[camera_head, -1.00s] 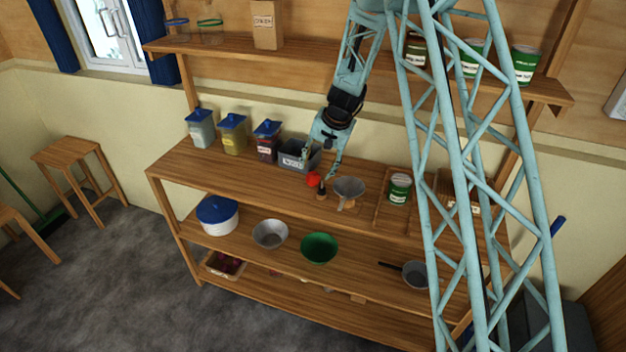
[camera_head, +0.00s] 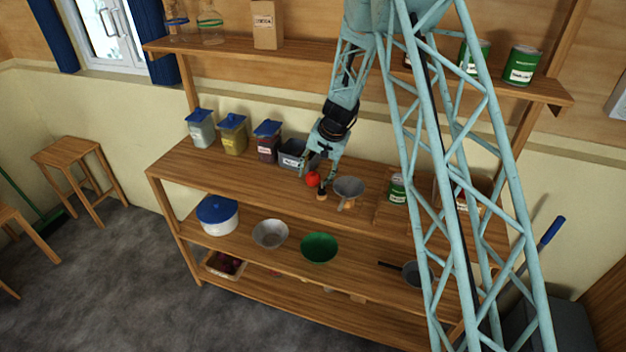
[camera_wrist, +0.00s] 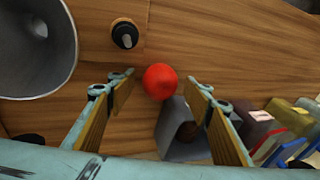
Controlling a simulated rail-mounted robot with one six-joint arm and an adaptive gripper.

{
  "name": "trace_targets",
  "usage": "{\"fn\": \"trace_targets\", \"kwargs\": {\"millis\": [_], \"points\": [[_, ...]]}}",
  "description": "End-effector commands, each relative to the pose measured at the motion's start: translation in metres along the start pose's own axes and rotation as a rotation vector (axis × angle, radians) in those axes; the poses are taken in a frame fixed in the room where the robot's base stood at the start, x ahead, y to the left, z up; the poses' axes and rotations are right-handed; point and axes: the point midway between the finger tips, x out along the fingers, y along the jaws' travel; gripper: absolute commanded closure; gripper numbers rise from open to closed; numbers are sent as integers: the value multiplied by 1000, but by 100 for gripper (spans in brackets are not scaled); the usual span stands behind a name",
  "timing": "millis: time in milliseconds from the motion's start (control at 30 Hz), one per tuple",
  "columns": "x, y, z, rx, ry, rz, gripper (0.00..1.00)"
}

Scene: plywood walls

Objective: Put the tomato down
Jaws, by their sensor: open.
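The red tomato (camera_head: 312,180) rests on the top board of the wooden shelf unit (camera_head: 200,172), in front of the grey bin (camera_head: 291,157). In the wrist view the tomato (camera_wrist: 160,81) shows between and slightly beyond my two fingertips. My gripper (camera_head: 317,171) is open, with a finger on either side of the tomato. In the wrist view a gap shows between the tomato and each fingertip of my gripper (camera_wrist: 161,77). How high the fingertips are above the board is hard to tell.
A small dark-topped bottle (camera_head: 321,193) and a metal funnel (camera_head: 348,188) stand close to the tomato on the right. Blue-lidded jars (camera_head: 267,141) line the left back. A green can (camera_head: 397,188) stands farther right. The board's front left is clear.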

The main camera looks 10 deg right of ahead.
Motion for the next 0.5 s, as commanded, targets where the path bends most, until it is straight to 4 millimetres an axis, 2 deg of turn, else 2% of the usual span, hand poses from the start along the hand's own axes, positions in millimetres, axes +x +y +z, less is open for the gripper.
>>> {"fn": "trace_targets", "kwargs": {"millis": [467, 500], "points": [[0, 0, 0, 0, 0, 0, 53], [0, 0, 0, 0, 0, 0, 57]]}}
